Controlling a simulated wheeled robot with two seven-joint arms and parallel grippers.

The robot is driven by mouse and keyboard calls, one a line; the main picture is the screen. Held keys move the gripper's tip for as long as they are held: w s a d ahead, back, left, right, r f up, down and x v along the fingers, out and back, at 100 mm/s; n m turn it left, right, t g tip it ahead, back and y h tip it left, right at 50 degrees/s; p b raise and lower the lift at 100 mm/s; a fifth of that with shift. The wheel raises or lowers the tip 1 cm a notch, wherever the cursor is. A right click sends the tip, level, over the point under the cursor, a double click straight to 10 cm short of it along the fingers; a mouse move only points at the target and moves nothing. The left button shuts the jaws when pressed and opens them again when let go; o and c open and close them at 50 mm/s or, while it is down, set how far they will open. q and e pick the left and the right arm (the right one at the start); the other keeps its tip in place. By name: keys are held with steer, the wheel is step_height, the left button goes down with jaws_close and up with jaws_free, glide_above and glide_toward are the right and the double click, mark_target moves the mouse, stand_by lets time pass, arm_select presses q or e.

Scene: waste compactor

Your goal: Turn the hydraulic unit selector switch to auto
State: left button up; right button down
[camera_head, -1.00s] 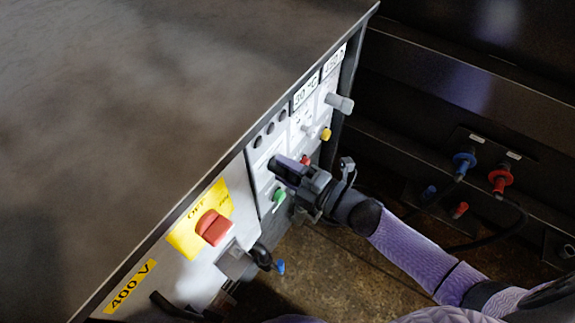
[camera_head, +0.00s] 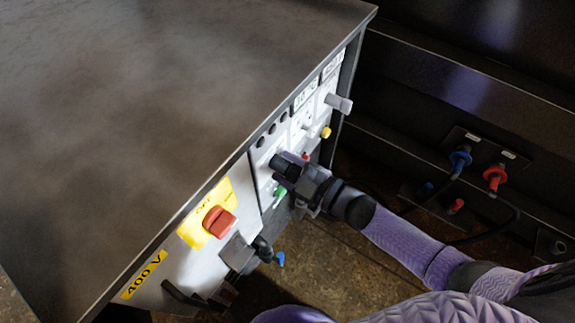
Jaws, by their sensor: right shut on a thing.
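The hydraulic unit's control panel (camera_head: 263,155) is on the slanted front face of a large dark-topped cabinet. My right gripper (camera_head: 280,165) is at the panel, its fingers shut on a part there. That part is hidden behind the fingers, so I cannot tell which way the selector switch points. A green button (camera_head: 280,192) sits just below the fingers and a red button (camera_head: 305,156) just beyond them. A grey knob (camera_head: 339,103) and a yellow button (camera_head: 325,132) are farther right on the panel. My left gripper is not in view.
A red main switch on a yellow plate (camera_head: 219,221) and a 400 V label (camera_head: 145,274) are at lower left. A plug with a blue tip (camera_head: 279,258) sticks out below. Blue (camera_head: 460,160) and red (camera_head: 494,176) hose couplings are at right. Floor shows between.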

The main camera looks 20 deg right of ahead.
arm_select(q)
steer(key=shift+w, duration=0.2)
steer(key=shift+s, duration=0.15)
arm_select(e)
steer(key=shift+c, duration=2.4)
jaws_free()
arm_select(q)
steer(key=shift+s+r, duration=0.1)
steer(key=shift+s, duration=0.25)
arm_select(e)
steer(key=o, duration=0.4)
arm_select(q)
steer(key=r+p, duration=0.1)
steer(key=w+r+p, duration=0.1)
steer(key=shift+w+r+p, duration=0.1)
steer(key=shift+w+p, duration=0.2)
arm_select(e)
steer(key=v, duration=1)
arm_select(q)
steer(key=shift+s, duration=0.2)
